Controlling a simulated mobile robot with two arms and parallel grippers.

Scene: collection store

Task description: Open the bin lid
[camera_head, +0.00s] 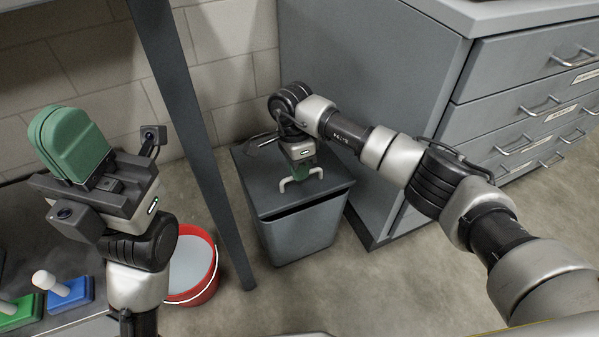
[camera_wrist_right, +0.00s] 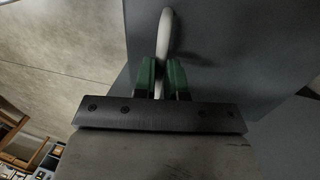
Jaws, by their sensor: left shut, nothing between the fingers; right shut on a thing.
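The grey bin (camera_head: 300,232) stands on the floor between the wall and the drawer cabinet. Its lid (camera_head: 262,180) lies over the top, with a dark gap under its front edge. A pale handle (camera_head: 315,172) is on the lid. My right gripper (camera_head: 300,175) reaches down from above and is shut on the handle. In the right wrist view the green fingers of my right gripper (camera_wrist_right: 161,78) close around the white handle (camera_wrist_right: 166,35). My left gripper (camera_head: 70,140) is shut and empty, raised at the left, away from the bin.
A grey drawer cabinet (camera_head: 365,75) stands right beside the bin. A red bucket (camera_head: 210,280) is left of it, past a dark table leg (camera_head: 185,100). Blue (camera_head: 75,292) and green (camera_head: 20,312) blocks with pale knobs sit at lower left. Floor in front is clear.

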